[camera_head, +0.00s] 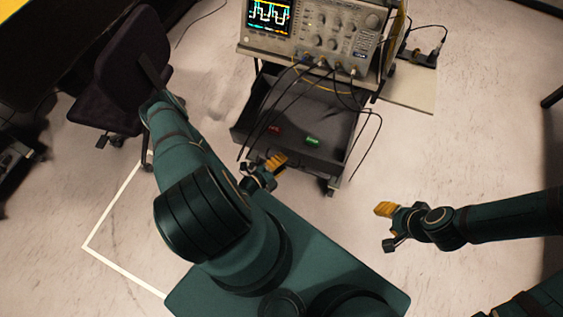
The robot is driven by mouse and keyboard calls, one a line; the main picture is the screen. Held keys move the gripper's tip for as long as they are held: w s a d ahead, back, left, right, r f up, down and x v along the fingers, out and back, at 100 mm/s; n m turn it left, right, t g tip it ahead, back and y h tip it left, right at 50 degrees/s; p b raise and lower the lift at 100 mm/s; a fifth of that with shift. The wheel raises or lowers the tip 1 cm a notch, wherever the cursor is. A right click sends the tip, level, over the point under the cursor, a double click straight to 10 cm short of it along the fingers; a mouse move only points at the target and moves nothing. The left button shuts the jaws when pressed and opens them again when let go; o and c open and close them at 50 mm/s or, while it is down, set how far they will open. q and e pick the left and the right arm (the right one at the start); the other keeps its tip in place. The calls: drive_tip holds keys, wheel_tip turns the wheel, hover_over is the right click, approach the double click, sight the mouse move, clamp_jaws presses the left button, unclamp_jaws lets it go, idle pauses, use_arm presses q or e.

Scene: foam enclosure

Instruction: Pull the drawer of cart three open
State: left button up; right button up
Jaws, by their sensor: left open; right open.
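The cart (365,85) stands at the top middle with an oscilloscope on top. Its dark drawer (325,105) juts out below the oscilloscope, with its inside in view. A small red item (274,129) and a small green item (313,141) lie in the drawer. My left gripper (277,162), with yellow fingertips, is open at the drawer's near front edge, left of its middle. I cannot tell whether it touches the edge. My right gripper (385,217) is open and empty over the floor, to the lower right of the drawer.
The oscilloscope (315,32) has several black cables hanging down in front of the drawer and at its right side. A dark chair (120,70) stands at the left. White tape (122,268) marks the floor at lower left. The floor right of the cart is mostly clear.

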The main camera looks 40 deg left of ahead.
use_arm(q)
drive_tip(key=v, duration=1.1)
drive_tip(key=shift+s, duration=0.4)
drive_tip(key=s+d+r+m+g+h, duration=0.1)
drive_tip(key=d+r+m+g+h, duration=0.2)
drive_tip(key=d+m+g, duration=0.5)
drive_tip(key=d+r+m+g+h, duration=0.25)
drive_tip(key=m+g, duration=0.25)
drive_tip(key=m, duration=0.8)
drive_tip(key=s+d+r+m+g+h, duration=0.1)
drive_tip(key=d+r+m+g+h, duration=0.35)
drive_tip(key=m, duration=0.55)
drive_tip(key=w+d+r+m+t+y, duration=0.1)
drive_tip(key=w+m+y, duration=0.3)
drive_tip(key=m, duration=0.6)
drive_tip(key=w+d+r+m+t+y, duration=0.2)
drive_tip(key=w+r+m+y, duration=0.1)
drive_tip(key=w+m, duration=0.5)
drive_tip(key=m+y, duration=0.1)
drive_tip(key=m, duration=0.1)
drive_tip(key=shift+w+d+r+m+y, duration=0.25)
drive_tip(key=shift+w+d+m+y, duration=0.05)
drive_tip(key=shift+w, duration=0.05)
